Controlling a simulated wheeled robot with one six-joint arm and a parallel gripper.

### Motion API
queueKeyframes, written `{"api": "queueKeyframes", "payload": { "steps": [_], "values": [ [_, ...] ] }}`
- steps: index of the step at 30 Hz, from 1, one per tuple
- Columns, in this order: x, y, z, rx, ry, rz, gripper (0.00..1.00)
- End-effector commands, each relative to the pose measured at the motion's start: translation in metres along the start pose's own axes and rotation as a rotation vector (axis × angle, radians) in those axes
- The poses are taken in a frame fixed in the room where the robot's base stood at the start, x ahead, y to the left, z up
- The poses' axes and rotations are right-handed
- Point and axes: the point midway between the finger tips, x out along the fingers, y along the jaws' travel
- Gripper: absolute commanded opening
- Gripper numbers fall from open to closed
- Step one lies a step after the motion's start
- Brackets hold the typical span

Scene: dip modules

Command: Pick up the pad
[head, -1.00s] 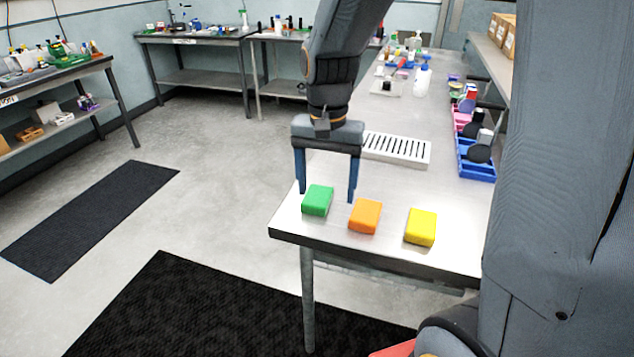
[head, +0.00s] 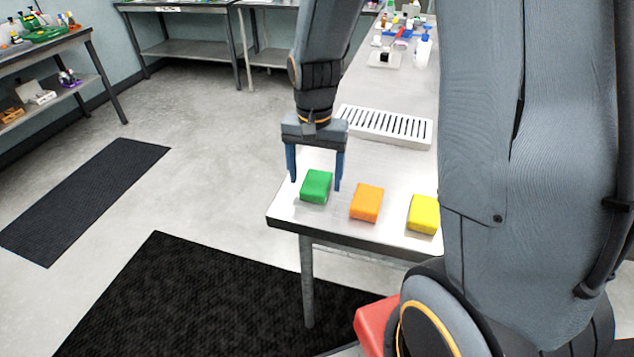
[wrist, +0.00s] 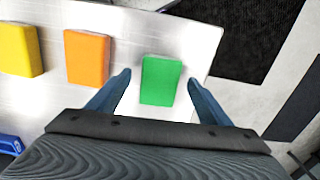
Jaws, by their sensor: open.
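Three pads lie in a row near the front edge of the steel table. The green pad (head: 316,186) is on the left, the orange pad (head: 366,202) in the middle and the yellow pad (head: 423,214) on the right, partly hidden by my arm in the head view. My gripper (head: 315,187) is open and empty, its fingers pointing down around the green pad's place. In the wrist view the green pad (wrist: 161,80) lies ahead of and between the fingertips (wrist: 158,78), not gripped. The orange pad (wrist: 87,57) and yellow pad (wrist: 19,50) lie further left there.
The steel table (head: 290,212) has a white slotted rack (head: 385,127) behind the pads. Bottles and small items stand at its far end. Part of a blue bin (wrist: 10,145) shows in the wrist view. Black mats (head: 190,300) lie on the floor.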

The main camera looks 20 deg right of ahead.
Motion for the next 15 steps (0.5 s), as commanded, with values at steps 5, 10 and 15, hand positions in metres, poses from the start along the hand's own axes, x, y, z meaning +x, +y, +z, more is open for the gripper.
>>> {"api": "queueKeyframes", "payload": {
  "steps": [5, 10, 15],
  "values": [
    [0.014, 0.000, 0.001, -0.002, -0.001, 0.001, 0.73],
    [0.016, -0.001, 0.001, -0.003, 0.001, 0.000, 0.73],
    [0.016, -0.001, 0.001, -0.003, 0.000, 0.000, 0.63]
  ]
}}
